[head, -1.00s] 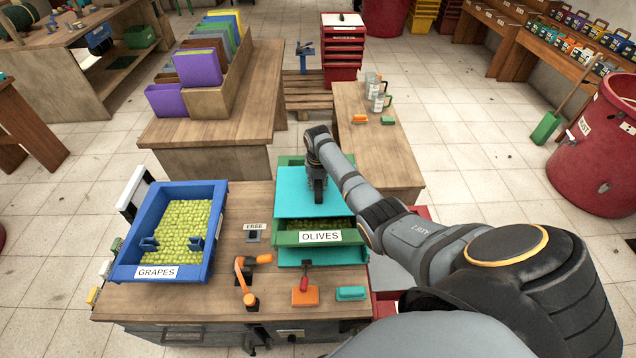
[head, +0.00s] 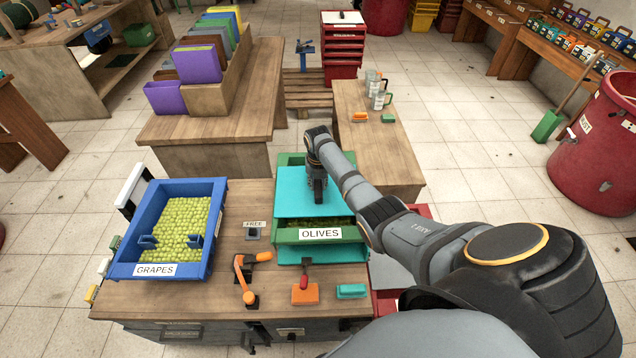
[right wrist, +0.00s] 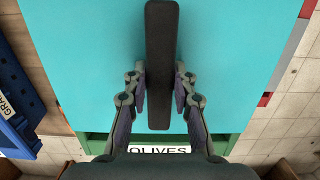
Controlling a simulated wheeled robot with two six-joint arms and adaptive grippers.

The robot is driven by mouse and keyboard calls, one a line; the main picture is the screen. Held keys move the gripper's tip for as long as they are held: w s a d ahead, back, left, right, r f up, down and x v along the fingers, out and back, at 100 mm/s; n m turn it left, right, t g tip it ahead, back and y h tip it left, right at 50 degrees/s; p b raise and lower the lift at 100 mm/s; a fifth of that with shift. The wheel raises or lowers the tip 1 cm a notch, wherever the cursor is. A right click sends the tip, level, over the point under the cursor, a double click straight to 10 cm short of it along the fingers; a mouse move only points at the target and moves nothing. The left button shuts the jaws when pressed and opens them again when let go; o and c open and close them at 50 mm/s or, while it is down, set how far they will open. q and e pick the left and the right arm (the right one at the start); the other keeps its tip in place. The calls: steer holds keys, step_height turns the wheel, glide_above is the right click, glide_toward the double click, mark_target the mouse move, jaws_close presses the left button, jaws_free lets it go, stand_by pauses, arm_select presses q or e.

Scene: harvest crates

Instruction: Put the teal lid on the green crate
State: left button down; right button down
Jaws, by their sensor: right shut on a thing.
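The green crate (head: 283,235) labelled OLIVES stands on the bench with dark olives showing at its front. The teal lid (head: 291,205) lies over the middle of the crate, with the green rim showing behind it and the front part uncovered. My right gripper (head: 318,192) is over the lid. In the right wrist view my right gripper (right wrist: 159,90) is shut on the lid's dark handle (right wrist: 159,30), and the teal lid (right wrist: 90,60) fills most of the picture. Whether the lid rests on the rim cannot be told. My left gripper is not in view.
A blue crate of grapes (head: 212,235) stands to the left. An orange-handled clamp (head: 240,270), a red-handled tool on an orange block (head: 305,293) and a teal block (head: 351,291) lie in front. Another teal surface (head: 345,254) shows under the green crate's front.

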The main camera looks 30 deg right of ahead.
steer(key=c, duration=1)
jaws_free()
steer(key=r, duration=0.8)
steer(key=s+r, duration=0.1)
steer(key=r, duration=0.3)
steer(key=shift+s+a, duration=0.1)
steer(key=shift+a, duration=0.3)
